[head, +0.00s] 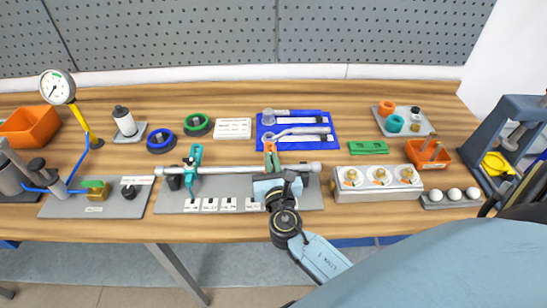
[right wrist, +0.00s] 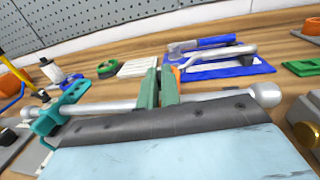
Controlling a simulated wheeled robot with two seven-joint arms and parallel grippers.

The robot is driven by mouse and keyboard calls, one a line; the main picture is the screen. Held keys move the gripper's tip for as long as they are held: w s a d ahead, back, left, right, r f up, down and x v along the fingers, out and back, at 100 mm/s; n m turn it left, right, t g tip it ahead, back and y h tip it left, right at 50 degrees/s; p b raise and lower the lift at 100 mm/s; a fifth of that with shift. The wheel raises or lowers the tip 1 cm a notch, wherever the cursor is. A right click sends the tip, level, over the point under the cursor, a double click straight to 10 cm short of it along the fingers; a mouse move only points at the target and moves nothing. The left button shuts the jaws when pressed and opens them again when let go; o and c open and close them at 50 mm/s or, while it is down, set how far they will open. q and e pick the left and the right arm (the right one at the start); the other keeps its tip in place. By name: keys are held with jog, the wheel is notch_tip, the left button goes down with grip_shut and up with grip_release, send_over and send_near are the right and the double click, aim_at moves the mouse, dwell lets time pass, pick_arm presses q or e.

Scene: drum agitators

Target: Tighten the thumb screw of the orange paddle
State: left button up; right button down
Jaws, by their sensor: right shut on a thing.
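The orange paddle (head: 269,154) stands on a pale horizontal shaft (head: 235,169), near its right end. In the right wrist view only a sliver of the orange paddle (right wrist: 177,74) shows behind the fingers. My right gripper (head: 273,173) reaches the shaft from the front, just at the paddle. Its greenish fingers (right wrist: 159,78) are close together in the right wrist view, shut at the paddle's hub. The thumb screw between them is hidden. A teal paddle (head: 194,166) sits farther left on the same shaft. My left gripper is not in view.
The shaft lies over a grey base plate (head: 170,200) with white labels. A blue mat (head: 262,140) with tools lies behind. A grey block with brass-coloured knobs (head: 344,195) stands at the right. A green part (head: 368,147) lies behind that block.

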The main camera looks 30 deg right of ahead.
jog(key=m+g+h, duration=0.2)
jog(key=h, duration=0.1)
jog(key=m+g+h+b, duration=0.1)
jog(key=shift+w+a+r+m+h, duration=0.1)
jog(key=shift+w+a+m+h, duration=0.15)
jog(key=shift+a+m+h, duration=0.05)
jog(key=shift+w+r+m+g+h+b, duration=0.1)
jog(key=shift+m+g+h+b, duration=0.6)
jog(key=shift+m+g+h, duration=0.9)
jog(key=shift+r+g, duration=0.1)
jog(key=shift+g, duration=0.4)
jog(key=c, duration=1.6)
grip_release()
jog(key=shift+f, duration=0.2)
jog(key=shift+a, duration=0.2)
jog(key=p+v, duration=0.2)
jog(key=v, duration=1.1)
jog(key=shift+s, duration=0.2)
